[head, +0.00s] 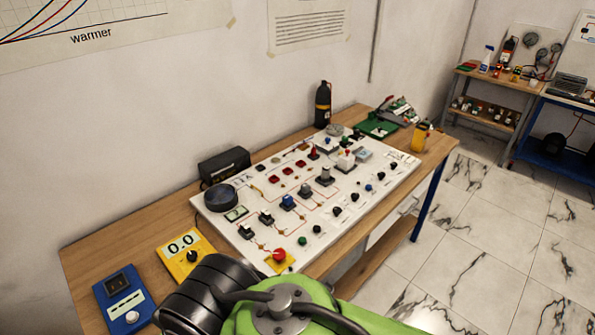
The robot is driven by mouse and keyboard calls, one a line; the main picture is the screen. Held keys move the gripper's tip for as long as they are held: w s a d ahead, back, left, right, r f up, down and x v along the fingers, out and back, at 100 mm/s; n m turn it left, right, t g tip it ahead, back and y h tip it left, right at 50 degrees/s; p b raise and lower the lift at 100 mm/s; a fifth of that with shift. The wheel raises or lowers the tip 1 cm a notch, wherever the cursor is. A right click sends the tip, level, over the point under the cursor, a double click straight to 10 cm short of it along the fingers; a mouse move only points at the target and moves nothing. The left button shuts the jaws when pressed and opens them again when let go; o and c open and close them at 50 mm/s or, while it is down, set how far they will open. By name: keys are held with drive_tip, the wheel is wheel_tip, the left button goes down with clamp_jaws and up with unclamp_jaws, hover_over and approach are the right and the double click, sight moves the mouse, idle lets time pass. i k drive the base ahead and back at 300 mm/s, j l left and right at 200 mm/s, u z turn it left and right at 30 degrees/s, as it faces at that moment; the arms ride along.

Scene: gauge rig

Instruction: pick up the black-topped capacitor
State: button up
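A white component board (310,232) lies on the wooden workbench and carries several small parts. I cannot tell for sure which is the black-topped capacitor. One candidate is a small upright grey part with a dark top (325,176), right of the board's middle. Other small dark-topped parts (266,218) stand at the front left of the board, left of a blue-topped part (288,202). A large round dark part (221,198) sits at the board's left end. My gripper is not in view; only green and black parts of my arm show at the bottom.
A yellow meter (186,255) and a blue switch box (122,300) lie left of the board. A black box (224,166), a dark bottle (322,104) and a green item (376,126) stand behind it. A yellow bottle (420,135) is at the right. Tiled floor is clear at right.

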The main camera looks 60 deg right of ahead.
sight(325, 169)
drive_tip(key=z, duration=2.4)
drive_tip(key=i+l+u, duration=0.25)
drive_tip(key=l+u, duration=0.25)
drive_tip(key=i+l+u, duration=0.2)
drive_tip(key=l+u, duration=0.25)
drive_tip(key=i+l+u, duration=0.15)
drive_tip(key=l+u, duration=0.8)
drive_tip(key=k+l+u, duration=0.1)
drive_tip(key=l+u, duration=0.4)
drive_tip(key=k+l+u, duration=0.2)
drive_tip(key=l+u, duration=0.25)
drive_tip(key=l, duration=0.15)
